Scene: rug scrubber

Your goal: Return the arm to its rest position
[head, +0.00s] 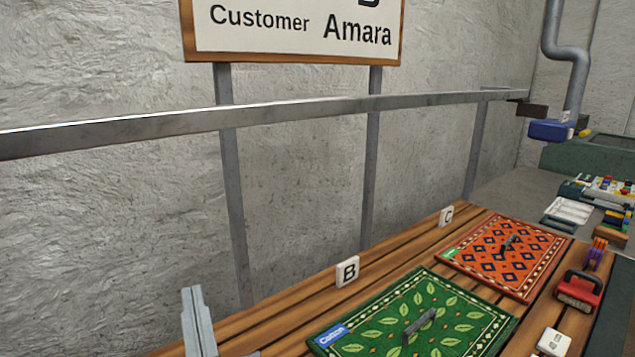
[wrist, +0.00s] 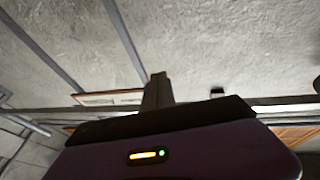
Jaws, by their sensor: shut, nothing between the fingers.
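My gripper (wrist: 157,88) shows in the wrist view as two dark grey fingers pressed together, with nothing between them. Its dark body with a small lit indicator fills the bottom of that view. In the head view the grey fingers of my gripper (head: 197,318) point upward at the lower left, in front of the wooden table (head: 255,328). They are left of the green rug (head: 468,318) and touch no rug in the picture.
An orange rug (head: 478,258) lies beyond the green one, each with a dark handle-like piece on top. Markers B (head: 347,271) and C (head: 446,216) stand at the back edge. A metal rail (head: 300,108) and customer sign (head: 290,50) are behind. A red-and-black tool (head: 579,291) sits at right.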

